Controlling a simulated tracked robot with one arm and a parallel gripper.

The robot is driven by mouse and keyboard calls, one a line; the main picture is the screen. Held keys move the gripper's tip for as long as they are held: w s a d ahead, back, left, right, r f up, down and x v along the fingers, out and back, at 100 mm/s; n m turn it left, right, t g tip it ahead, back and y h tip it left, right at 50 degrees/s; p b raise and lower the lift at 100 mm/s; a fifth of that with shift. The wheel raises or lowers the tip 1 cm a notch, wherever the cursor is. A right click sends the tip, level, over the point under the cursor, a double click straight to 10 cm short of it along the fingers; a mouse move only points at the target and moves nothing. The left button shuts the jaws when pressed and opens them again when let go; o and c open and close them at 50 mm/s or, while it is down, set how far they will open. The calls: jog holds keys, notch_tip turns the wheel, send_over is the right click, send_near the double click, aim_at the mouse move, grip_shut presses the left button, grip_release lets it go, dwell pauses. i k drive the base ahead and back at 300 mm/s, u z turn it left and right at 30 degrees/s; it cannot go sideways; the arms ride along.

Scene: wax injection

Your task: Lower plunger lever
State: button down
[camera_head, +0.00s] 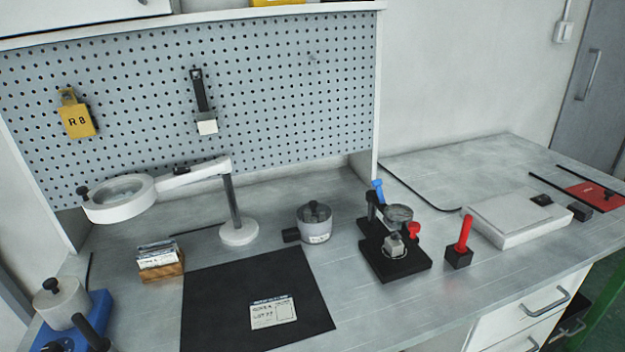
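A small black press-like device (394,262) stands on the bench right of centre. It has a blue-tipped upright handle (378,188), a round gauge-like disc (398,214) and a red knob (414,231). Just right of it, a red lever (464,233) stands nearly upright, leaning slightly right, on a black block (459,257). At the lower left, a blue-based unit (98,302) carries a pale pot (61,303) and a thick black handle (90,333). I cannot tell which of these handles is the plunger lever. My gripper is not in view.
A black mat (215,290) with a label card (273,312) lies at front centre. A magnifier lamp (235,205), a small pot (314,224) and a card box (160,264) stand around it. A flat white box (515,219) is at right. Drawers (530,312) sit below.

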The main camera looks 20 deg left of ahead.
aim_at(377, 182)
jog(key=u, duration=0.15)
jog(key=i, duration=1.1)
jog(key=u, duration=2.8)
jog(key=k, duration=1.4)
jog(key=u, duration=0.1)
